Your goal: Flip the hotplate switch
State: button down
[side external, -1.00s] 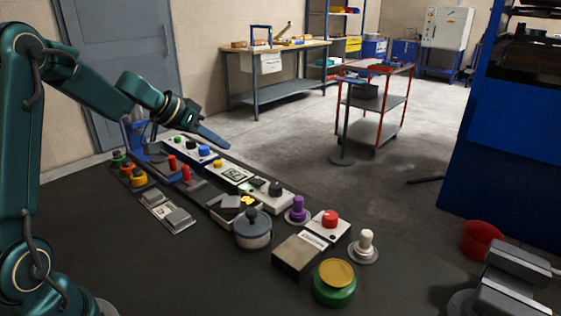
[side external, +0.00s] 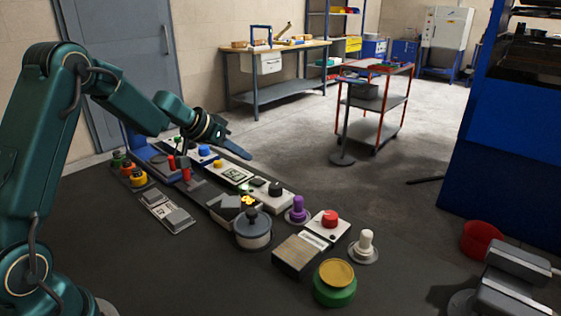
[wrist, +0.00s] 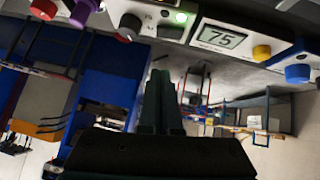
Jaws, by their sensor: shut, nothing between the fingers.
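A white control box (side external: 238,175) has a digital display (wrist: 222,38) reading 75 and a yellow knob (wrist: 262,53). Beside it are a lit green light (wrist: 181,17) and a dark knob (wrist: 129,25). The fingers are apart from the display box. I cannot tell which control is the hotplate switch.
Many other controls crowd the dark table, among them a purple knob (side external: 297,210), a grey round pot (side external: 253,232), a red button (side external: 329,219) and a green-and-yellow button (side external: 336,285). The table's near left part (side external: 120,250) is clear.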

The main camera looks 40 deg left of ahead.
aim_at(259, 179)
jog(key=x, duration=0.4)
jog(key=shift+d+f, duration=0.1)
jog(key=shift+f, duration=0.15)
jog(key=shift+d+f, duration=0.1)
jog(key=shift+f, duration=0.75)
jog(key=shift+d+f, duration=0.15)
jog(key=shift+f, duration=0.7)
jog(key=shift+d+f, duration=0.15)
jog(key=shift+f, duration=0.15)
jog(key=shift+s+a+r, duration=0.1)
jog(key=shift+a, duration=0.75)
jog(key=shift+r, duration=0.15)
